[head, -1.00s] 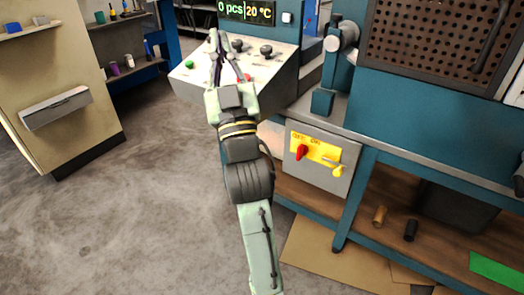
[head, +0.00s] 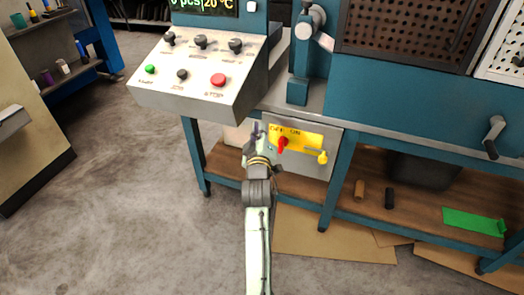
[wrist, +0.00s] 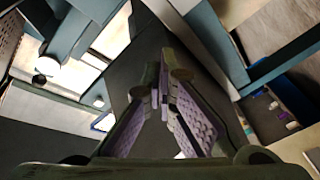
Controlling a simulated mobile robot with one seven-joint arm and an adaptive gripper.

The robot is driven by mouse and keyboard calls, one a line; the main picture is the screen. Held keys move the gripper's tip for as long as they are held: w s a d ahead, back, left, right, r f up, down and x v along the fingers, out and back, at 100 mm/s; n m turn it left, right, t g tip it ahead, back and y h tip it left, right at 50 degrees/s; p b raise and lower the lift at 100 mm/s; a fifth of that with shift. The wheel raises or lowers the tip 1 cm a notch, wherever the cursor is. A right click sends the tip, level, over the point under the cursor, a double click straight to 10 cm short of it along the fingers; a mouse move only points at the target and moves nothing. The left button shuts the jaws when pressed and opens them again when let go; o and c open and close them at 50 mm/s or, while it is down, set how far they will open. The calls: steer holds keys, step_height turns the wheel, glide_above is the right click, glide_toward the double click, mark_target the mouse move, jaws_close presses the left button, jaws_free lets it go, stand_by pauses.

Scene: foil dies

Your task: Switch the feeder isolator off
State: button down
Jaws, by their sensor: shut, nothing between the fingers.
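The feeder isolator is a grey box (head: 310,165) under the bench edge with a yellow plate (head: 312,140) marked OFF on the left and ON to its right. Its red handle (head: 282,145) sits at the plate's left part, roughly upright with a slight tilt. A yellow lever or tag (head: 322,157) hangs at the plate's right. My gripper (head: 256,131) is just left of the plate in the head view, apart from the handle as far as I can tell. In the wrist view its fingers (wrist: 160,92) are shut and empty. The red handle does not show in the wrist view.
A sloped control panel (head: 205,75) with knobs, a green button and a red stop button juts out above left. The bench leg (head: 339,180) stands right of the box. The lower shelf (head: 425,195) holds small cylinders. Open floor (head: 120,200) lies left.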

step_height(320, 180, down, 16)
steer(key=s+n, duration=0.2)
steer(key=n, duration=0.6)
steer(key=shift+n, duration=0.4)
